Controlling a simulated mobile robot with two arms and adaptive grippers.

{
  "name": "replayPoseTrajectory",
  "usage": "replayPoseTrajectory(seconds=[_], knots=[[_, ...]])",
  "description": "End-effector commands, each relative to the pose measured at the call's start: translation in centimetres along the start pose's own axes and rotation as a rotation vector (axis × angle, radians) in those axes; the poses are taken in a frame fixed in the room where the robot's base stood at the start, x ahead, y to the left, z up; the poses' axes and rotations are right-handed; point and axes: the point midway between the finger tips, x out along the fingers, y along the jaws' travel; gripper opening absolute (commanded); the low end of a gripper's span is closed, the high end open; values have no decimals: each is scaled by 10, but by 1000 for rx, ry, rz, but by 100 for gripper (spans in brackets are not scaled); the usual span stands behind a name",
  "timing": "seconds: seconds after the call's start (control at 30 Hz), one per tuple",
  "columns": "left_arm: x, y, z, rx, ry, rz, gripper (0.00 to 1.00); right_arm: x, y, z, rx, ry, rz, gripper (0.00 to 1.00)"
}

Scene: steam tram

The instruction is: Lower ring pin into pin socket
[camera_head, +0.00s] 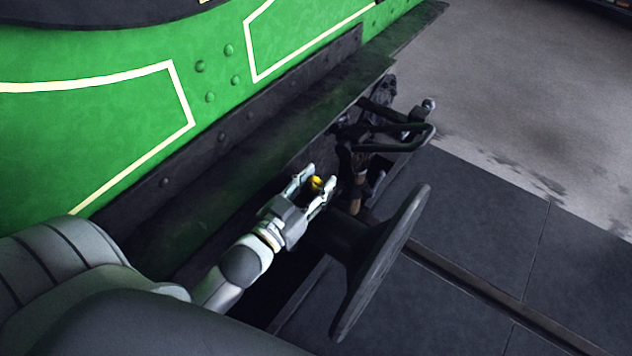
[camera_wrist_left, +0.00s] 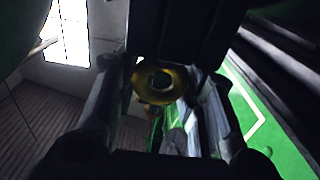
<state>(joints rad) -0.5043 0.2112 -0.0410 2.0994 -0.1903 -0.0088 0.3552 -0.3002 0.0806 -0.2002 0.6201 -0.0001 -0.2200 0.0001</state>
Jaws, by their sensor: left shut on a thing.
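The ring pin (camera_head: 316,183) shows as a small yellow piece between the fingers of my left gripper (camera_head: 318,186) in the head view. In the left wrist view the yellow ring (camera_wrist_left: 160,84) of the pin sits between the two fingers of the gripper (camera_wrist_left: 160,100). The gripper is shut on it. It is beside the green tram's lower edge, close to the dark coupling gear (camera_head: 362,140). I cannot make out the pin socket or the pin's lower end in the shadow. My right gripper is not in view.
A large dark round buffer (camera_head: 382,262) stands just right of my left gripper. The green tram side (camera_head: 215,75) with its dark riveted beam runs along the left. A rail (camera_head: 480,285) crosses the dark floor at lower right, where the floor is open.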

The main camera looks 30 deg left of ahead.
Motion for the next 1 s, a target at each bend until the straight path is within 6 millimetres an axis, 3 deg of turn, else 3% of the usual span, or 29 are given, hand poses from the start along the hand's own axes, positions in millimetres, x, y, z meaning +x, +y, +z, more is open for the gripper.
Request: replayPoseTrajectory(seconds=[0.1,0.13,0.33,0.67,0.83,1.0], knots=[[0,0,1,1,-1,0,11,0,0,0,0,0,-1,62],[0,0,1,1,-1,0,38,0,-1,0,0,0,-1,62],[0,0,1,1,-2,0,62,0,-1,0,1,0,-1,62],[0,-1,0,1,-4,0,62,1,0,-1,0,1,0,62],[0,0,-18,2,-2,0,62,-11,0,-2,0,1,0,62],[0,0,-49,2,-1,1,62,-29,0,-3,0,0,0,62]])
